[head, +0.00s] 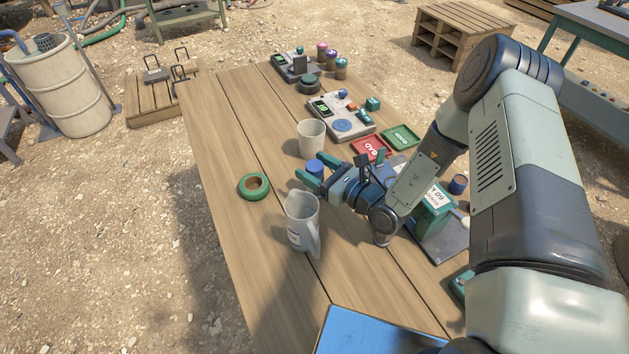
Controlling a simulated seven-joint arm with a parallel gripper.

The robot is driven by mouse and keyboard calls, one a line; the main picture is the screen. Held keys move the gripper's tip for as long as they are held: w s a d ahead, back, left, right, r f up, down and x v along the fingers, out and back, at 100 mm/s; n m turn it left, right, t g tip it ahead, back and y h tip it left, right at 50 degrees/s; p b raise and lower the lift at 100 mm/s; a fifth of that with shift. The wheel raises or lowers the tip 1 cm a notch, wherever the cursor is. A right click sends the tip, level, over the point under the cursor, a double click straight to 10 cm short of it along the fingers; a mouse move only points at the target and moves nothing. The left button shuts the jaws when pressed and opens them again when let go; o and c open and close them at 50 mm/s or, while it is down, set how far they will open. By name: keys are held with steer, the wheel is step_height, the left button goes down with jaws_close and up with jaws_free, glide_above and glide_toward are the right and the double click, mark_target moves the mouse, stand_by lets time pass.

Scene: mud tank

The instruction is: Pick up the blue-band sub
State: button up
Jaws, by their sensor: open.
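My gripper (312,170) is low over the wooden table, pointing left, with its green fingers apart. A small blue-topped cylinder (315,166) shows at the fingers, seemingly between them; its lower part is hidden and I cannot tell whether they touch it. It may be the blue-band sub. Another dark blue cylinder (457,184) stands right of my arm, beside a green box. I cannot make out a band on either.
A grey jug (301,222) stands close in front of my gripper, a beige cup (311,140) just behind it. A green tape roll (254,186) lies to the left. Red BAD (371,148) and green GOOD (401,137) trays and a control box (341,118) are farther back.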

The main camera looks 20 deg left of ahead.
steer(key=shift+w+a, duration=0.15)
steer(key=shift+a, duration=0.2)
jaws_close()
stand_by(0.3)
